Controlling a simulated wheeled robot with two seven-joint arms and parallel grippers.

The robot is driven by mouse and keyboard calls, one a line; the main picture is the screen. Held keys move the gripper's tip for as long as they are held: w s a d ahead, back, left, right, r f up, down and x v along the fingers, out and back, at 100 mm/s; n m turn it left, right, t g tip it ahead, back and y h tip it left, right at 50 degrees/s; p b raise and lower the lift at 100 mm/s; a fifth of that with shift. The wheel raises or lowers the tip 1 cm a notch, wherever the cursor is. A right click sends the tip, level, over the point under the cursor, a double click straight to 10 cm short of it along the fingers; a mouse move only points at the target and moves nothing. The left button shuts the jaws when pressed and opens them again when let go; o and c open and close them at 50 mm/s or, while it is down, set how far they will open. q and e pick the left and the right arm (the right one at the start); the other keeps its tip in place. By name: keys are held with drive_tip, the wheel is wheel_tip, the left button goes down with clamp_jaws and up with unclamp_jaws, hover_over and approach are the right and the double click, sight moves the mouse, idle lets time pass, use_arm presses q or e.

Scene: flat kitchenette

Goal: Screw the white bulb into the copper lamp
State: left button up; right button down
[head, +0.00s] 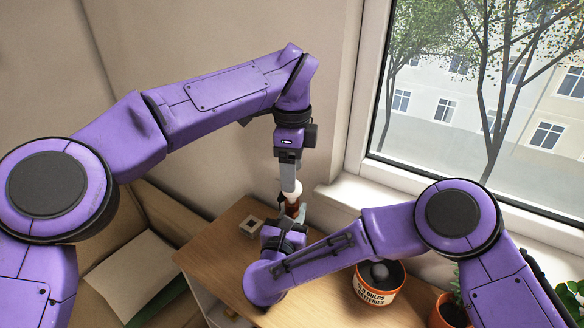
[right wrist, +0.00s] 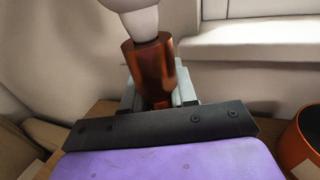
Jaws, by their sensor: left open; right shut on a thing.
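My right gripper (right wrist: 158,92) is shut on the lamp below the socket. The lamp's base is hidden behind my right gripper.
A small pale square holder (head: 252,227) lies left of the lamp. A potted plant (head: 450,311) is at right; the window sill (head: 345,195) is behind.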

sight(292, 198)
use_arm(q)
drive_tip(key=n, duration=0.4)
wheel_tip(292, 198, down, 8)
drive_tip(key=shift+f, duration=0.1)
idle(0.5)
